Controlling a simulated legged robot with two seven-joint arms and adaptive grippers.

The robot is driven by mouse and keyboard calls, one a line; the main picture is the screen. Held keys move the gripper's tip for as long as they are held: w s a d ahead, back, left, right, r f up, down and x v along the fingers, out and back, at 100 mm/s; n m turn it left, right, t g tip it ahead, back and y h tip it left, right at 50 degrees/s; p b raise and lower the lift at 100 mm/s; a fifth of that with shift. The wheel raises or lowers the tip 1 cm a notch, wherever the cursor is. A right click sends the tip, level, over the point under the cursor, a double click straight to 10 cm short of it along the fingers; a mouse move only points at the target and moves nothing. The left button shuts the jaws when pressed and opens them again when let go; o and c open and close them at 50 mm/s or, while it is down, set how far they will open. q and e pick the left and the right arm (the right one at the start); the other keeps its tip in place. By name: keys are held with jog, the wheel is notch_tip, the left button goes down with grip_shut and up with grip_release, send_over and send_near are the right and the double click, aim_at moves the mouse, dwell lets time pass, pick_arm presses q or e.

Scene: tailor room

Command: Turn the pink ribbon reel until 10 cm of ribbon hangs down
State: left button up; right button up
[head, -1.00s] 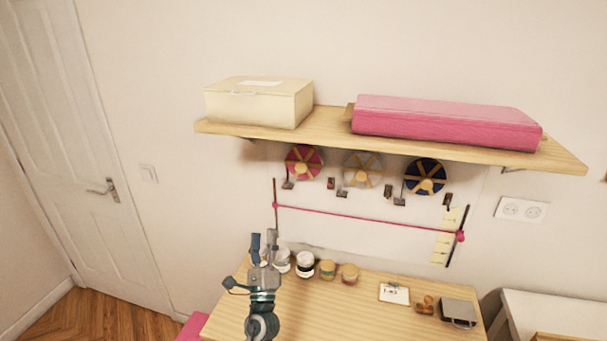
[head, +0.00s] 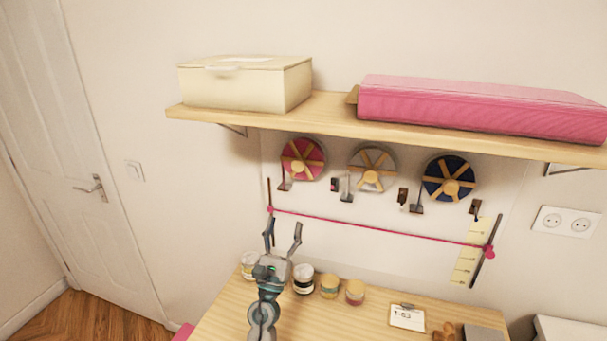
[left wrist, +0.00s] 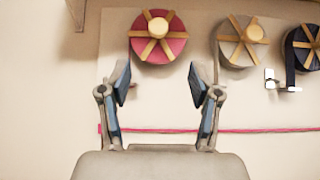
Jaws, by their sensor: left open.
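The pink ribbon reel (head: 303,159), with wooden spokes and a central knob, is mounted on the wall panel under the shelf, leftmost of three reels. It also shows in the left wrist view (left wrist: 159,37), above and between the fingers. My left gripper (head: 283,228) is open and empty, below the pink reel and apart from it. It also shows in the left wrist view (left wrist: 158,85). A pink strand (head: 380,228) runs across the panel below the reels. No length of ribbon hanging from the pink reel is clear. My right gripper is not in view.
A grey-white reel (head: 372,168) and a navy reel (head: 449,178) hang to the right. The shelf (head: 330,119) above carries a cream box (head: 246,84) and a pink case (head: 480,107). Several jars, including a black-labelled one (head: 304,279), stand on the table (head: 225,316). A yellow scale (head: 470,252) hangs at right.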

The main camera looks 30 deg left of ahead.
pick_arm(q)
jog(key=f, duration=0.1)
jog(key=p, duration=0.2)
send_near(297, 170)
jog(key=d+x, duration=0.1)
jog(key=x, duration=0.7)
jog(key=a+x, duration=0.1)
jog(key=x, duration=0.1)
jog(key=shift+f+b, duration=0.15)
jog(key=shift+b, duration=0.15)
jog(key=shift+w+a+r, duration=0.1)
jog(key=shift+w+r, duration=0.3)
jog(key=shift+r, duration=0.1)
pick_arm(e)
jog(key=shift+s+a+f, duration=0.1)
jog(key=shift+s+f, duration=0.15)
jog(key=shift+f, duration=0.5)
pick_arm(q)
jog(key=c, duration=1.1)
